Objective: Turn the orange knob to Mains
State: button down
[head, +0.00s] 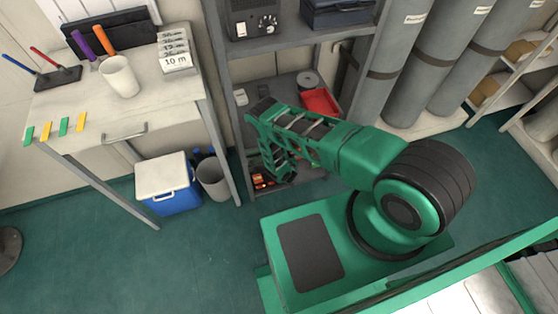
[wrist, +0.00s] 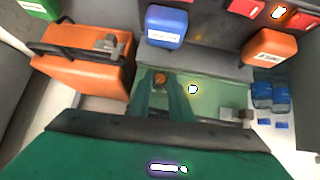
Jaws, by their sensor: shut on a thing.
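The orange knob (wrist: 160,78) shows in the wrist view between the tips of my gripper (wrist: 161,84). The two green fingers are shut on it, one on each side. The knob sits on a pale green panel (wrist: 208,98). A small round white spot (wrist: 193,89) lies on the panel to the right of the fingers. I cannot read any Mains mark or tell which way the knob points. In the head view my arm reaches down to the low shelf, and it hides the knob and fingertips.
In the wrist view an orange case (wrist: 85,78) with a black handle stands left of the panel. A blue labelled box (wrist: 165,27) and an orange labelled box (wrist: 268,48) stand behind. Blue items (wrist: 262,94) lie right. A blue cooler (head: 168,184) stands left of the shelving.

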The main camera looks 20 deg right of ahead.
jog(key=shift+a+f+n+h, duration=0.1)
jog(key=shift+a+n+h, duration=0.15)
jog(key=shift+n+h, duration=0.45)
jog(key=shift+a+n+h, duration=0.25)
jog(key=shift+n+h, duration=0.05)
jog(key=shift+h, duration=0.7)
jog(key=c, duration=1.6)
grip_release()
jog(key=v, duration=1)
jog(key=shift+s+a, duration=0.2)
jog(key=shift+s, duration=0.1)
